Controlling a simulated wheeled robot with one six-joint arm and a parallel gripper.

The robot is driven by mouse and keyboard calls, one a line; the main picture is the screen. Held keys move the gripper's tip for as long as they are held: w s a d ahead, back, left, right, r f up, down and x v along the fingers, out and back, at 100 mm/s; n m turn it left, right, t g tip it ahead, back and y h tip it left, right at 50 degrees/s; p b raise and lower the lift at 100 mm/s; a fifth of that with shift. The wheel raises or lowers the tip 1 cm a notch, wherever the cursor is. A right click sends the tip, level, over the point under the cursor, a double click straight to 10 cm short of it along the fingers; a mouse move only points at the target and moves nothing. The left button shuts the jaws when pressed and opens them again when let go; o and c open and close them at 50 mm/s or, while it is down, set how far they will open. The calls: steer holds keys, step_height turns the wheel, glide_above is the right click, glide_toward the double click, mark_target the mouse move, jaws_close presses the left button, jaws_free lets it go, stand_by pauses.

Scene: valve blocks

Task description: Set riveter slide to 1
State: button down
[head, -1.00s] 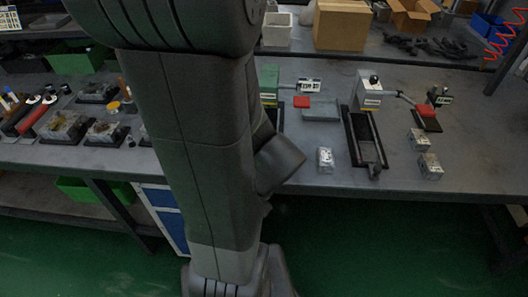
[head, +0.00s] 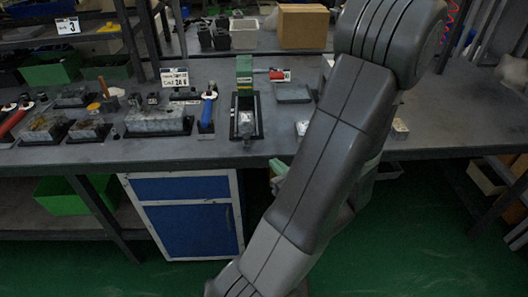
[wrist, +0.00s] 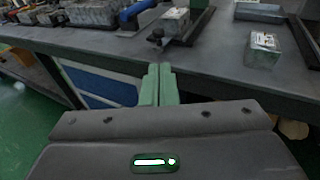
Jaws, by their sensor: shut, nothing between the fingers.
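A green bench press (head: 244,72) with a red-ended lever (head: 277,75) stands on the bench in the head view. In front of it is a black slide track (head: 259,104) carrying a metal block (head: 246,122) near its front end. In the wrist view the block on the track (wrist: 175,22) is at the top, with a dark knob (wrist: 155,38) at its front. I cannot tell from any label whether this is the riveter. My gripper (wrist: 158,70) has green fingers, shut and empty, in front of the bench edge below the track. In the head view my arm hides most of it.
A loose metal block (wrist: 264,50) lies right of the track. A grey tray (head: 293,93) is behind it. A blue-handled tool (head: 207,110) and a metal fixture (head: 158,120) stand left. A blue cabinet (head: 187,215) is under the bench.

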steer(key=p, duration=0.1)
glide_toward(252, 118)
steer(key=s+a, duration=0.1)
steer(key=s+a+f, duration=0.1)
steer(key=a, duration=0.1)
steer(key=s+a+f, duration=0.1)
steer(key=shift+s+a, duration=0.25)
steer(key=w+b, duration=0.1)
steer(key=w, duration=1.1)
steer(key=shift+w, duration=0.15)
